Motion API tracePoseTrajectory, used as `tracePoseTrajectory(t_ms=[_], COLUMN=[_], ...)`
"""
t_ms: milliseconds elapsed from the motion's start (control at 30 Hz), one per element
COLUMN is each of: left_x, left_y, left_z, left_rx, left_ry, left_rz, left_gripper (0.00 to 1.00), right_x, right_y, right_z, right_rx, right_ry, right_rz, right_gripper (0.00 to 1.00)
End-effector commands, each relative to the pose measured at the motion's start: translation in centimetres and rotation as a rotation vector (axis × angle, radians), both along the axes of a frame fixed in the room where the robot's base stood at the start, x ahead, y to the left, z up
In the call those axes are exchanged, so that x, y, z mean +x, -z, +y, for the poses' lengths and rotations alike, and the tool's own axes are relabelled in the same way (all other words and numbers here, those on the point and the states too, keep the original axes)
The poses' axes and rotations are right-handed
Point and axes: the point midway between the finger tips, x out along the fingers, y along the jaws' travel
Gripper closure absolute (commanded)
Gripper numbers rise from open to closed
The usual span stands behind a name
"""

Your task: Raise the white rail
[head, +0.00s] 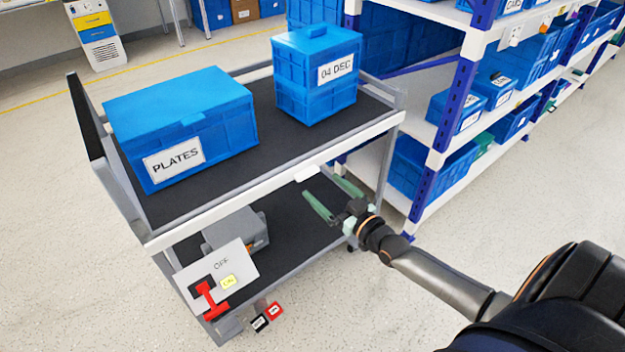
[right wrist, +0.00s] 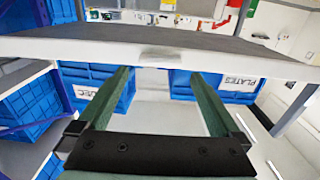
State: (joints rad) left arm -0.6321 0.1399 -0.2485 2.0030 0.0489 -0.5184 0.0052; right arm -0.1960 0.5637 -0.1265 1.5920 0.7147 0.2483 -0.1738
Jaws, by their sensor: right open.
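The white rail (head: 265,190) runs along the near long edge of the cart's upper shelf, with a small white tab (head: 307,173) near its right part. In the right wrist view the rail (right wrist: 70,48) crosses the upper picture, and its tab shows at the middle. My right gripper (head: 322,190) is open and empty, its green fingers spread just below and in front of the tab. In the right wrist view the fingertips (right wrist: 163,74) point toward the rail on either side of the tab, apparently apart from it. My left gripper is not in view.
The grey cart carries a blue PLATES box (head: 180,125) and stacked blue boxes (head: 315,75) on top. A sign panel with a red rotary switch (head: 208,298) hangs at its near left corner. A blue-and-white storage rack (head: 455,105) stands close on the right. Floor in front is clear.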

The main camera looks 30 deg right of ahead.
Motion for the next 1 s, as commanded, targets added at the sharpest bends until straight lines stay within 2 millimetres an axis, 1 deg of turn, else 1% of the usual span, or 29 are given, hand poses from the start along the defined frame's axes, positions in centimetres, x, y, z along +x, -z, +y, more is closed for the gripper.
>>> tracePoseTrajectory(t_ms=[33,100,200,333,500,767,1000], left_x=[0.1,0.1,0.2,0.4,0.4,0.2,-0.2], left_y=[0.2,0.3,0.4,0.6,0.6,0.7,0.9], left_z=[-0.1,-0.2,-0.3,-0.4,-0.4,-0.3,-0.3], left_rx=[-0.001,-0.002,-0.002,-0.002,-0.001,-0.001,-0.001], left_ry=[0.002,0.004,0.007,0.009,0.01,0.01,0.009], left_rz=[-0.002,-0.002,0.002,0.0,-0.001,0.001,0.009], left_gripper=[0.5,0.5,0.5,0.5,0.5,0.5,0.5], right_x=[1.0,2.1,3.4,4.5,5.2,5.3,5.3], right_y=[0.0,0.0,0.0,0.1,0.0,0.0,0.0], right_z=[0.1,0.2,0.3,0.4,0.4,0.5,0.5], right_rx=[0.0,0.001,0.001,0.001,0.0,0.0,0.0], right_ry=[0.001,0.0,0.0,0.0,0.0,0.0,0.0], right_rz=[-0.004,-0.003,-0.002,-0.001,0.0,0.0,0.0], right_gripper=[0.0,0.0,0.0,0.0,0.0,0.0,0.26])
